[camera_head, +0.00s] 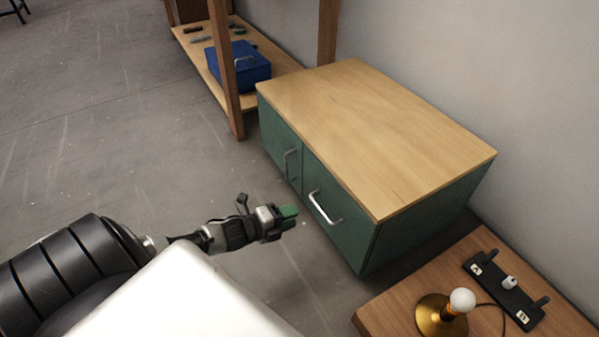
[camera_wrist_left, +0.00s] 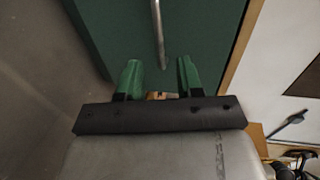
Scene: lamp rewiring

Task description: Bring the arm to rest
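My left gripper (camera_head: 289,217), with green fingers, is held out in front of the green cabinet (camera_head: 343,221). In the left wrist view the two fingers (camera_wrist_left: 158,66) stand apart with nothing between them. A metal handle (camera_wrist_left: 157,35) on the green front lies beyond the fingertips, and they do not appear to touch it. In the head view the gripper is left of the cabinet's right-hand handle (camera_head: 325,207) and below its left-hand handle (camera_head: 288,163). Both cabinet fronts look shut. My right gripper is not in view.
A wooden table (camera_head: 385,311) at lower right carries a brass lamp base with a white bulb (camera_head: 462,300) and a black strip (camera_head: 488,281). A blue toolbox (camera_head: 240,69) sits on a low wooden shelf behind.

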